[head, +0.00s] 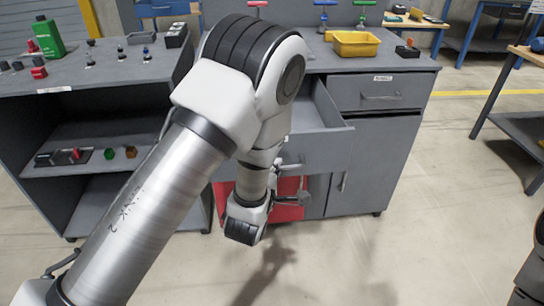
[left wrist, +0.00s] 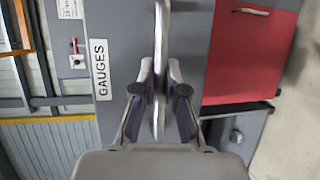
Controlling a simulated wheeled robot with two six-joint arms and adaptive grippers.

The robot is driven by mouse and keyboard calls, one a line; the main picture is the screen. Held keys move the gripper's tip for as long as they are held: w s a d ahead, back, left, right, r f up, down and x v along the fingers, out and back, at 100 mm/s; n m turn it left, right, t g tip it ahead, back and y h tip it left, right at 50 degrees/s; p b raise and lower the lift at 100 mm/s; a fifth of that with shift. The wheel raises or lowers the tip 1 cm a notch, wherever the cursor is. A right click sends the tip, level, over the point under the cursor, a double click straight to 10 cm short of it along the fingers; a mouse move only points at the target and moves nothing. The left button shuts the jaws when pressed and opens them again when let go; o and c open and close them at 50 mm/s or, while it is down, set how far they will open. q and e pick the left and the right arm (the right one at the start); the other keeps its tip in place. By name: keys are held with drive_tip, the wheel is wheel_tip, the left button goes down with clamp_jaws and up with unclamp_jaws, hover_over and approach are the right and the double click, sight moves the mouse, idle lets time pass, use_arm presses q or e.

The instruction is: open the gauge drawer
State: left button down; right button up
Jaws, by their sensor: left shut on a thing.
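The gauge drawer (head: 328,146) is the grey drawer left of centre in the cabinet. It stands pulled out, and part of its inside shows behind the front panel. In the left wrist view its front carries a white GAUGES label (left wrist: 101,70). Its metal bar handle (left wrist: 162,35) runs between the two fingers of my left gripper (left wrist: 161,85), which is shut on it. In the head view my left gripper (head: 288,172) is at the drawer front, and my arm hides the drawer's left part. My right gripper is not in view.
A closed drawer (head: 395,93) sits to the right, above a cabinet door (head: 372,165). A yellow bin (head: 356,43) stands on top. A red panel (left wrist: 250,50) is below the gauge drawer. An open shelf unit (head: 90,105) stands left. The floor in front is clear.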

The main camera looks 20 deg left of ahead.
use_arm(q)
drive_tip(key=shift+s+d, duration=0.5)
drive_tip(key=shift+s, duration=0.35)
drive_tip(key=c, duration=1.2)
unclamp_jaws()
